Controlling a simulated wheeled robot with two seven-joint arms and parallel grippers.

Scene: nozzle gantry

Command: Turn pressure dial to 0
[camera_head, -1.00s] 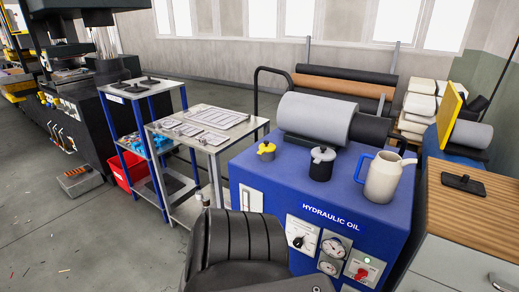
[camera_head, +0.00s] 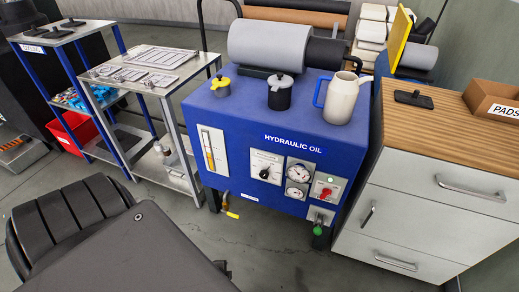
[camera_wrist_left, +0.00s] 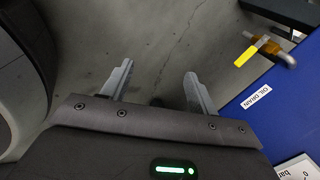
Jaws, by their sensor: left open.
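The pressure dial looks to be the black knob (camera_head: 264,173) on a white panel on the front of the blue hydraulic oil unit (camera_head: 240,115). Its exact setting is too small to read. In the left wrist view a corner of a white plate (camera_wrist_left: 297,170) marked "0" and "bar" shows at the lower right; its knob is out of frame. My left gripper (camera_wrist_left: 157,83) is open and empty over the floor, to the left of the unit in that view. In the head view my dark arm hides most of that gripper. My right gripper is not in view.
Two round gauges (camera_head: 298,173), a red knob (camera_head: 325,193) and a level glass (camera_head: 208,149) sit on the same front. A yellow drain handle (camera_wrist_left: 246,55) sticks out near the "OIL DRAIN" label. A drawer cabinet (camera_head: 420,210) stands at right, a metal table (camera_head: 190,65) at left.

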